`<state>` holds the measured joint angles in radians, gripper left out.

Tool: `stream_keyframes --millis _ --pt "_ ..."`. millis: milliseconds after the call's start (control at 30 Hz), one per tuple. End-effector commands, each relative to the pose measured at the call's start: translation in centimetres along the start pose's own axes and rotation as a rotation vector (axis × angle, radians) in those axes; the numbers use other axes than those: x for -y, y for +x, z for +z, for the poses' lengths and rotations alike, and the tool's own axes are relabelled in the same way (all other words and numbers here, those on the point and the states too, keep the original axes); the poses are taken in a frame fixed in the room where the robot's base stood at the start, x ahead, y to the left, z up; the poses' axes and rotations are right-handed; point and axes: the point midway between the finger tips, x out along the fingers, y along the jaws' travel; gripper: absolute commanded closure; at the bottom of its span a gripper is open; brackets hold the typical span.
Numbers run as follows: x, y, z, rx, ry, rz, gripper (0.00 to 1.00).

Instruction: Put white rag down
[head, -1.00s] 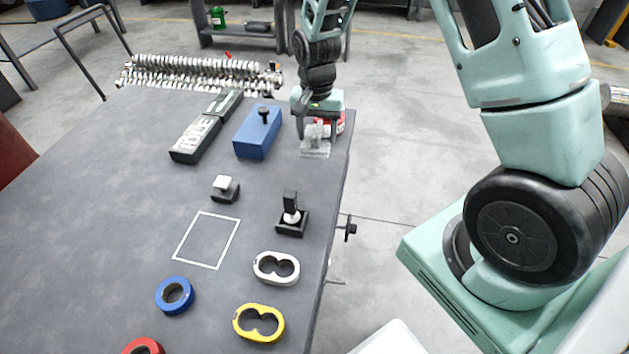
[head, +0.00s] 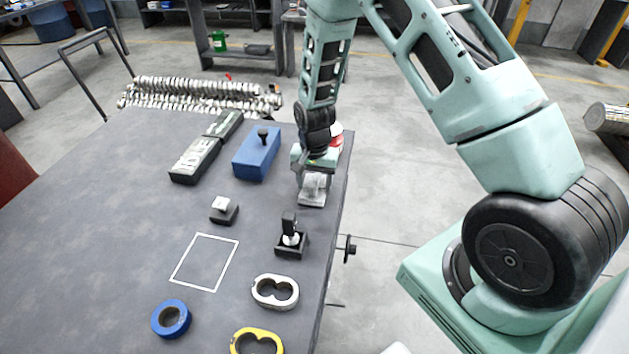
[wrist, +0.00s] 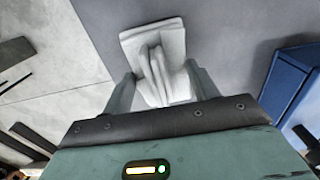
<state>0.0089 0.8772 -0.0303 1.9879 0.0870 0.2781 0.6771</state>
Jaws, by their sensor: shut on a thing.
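The white rag (head: 313,190) is at the far right part of the grey table, near the table's right edge. In the wrist view the white rag (wrist: 157,55) is bunched up between the two fingers. My gripper (head: 312,176) is shut on it, pointing down; its fingers also show in the wrist view (wrist: 158,88). Whether the rag's lower part touches the table cannot be told for sure.
A blue box (head: 257,155) with a black knob stands left of my gripper. Nearer are a black stand (head: 291,242), a small black block with a white top (head: 223,211) and a white twin ring (head: 275,292). A white outlined square (head: 205,262) on the table is empty.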

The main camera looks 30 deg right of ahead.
Motion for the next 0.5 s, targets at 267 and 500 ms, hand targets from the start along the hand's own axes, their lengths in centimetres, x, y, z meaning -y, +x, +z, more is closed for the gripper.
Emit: stream_keyframes --millis 267,500 --pt "-0.01 0.26 0.01 0.000 0.000 0.000 0.24" --pt "-0.02 0.25 0.02 0.001 0.000 0.001 0.19"
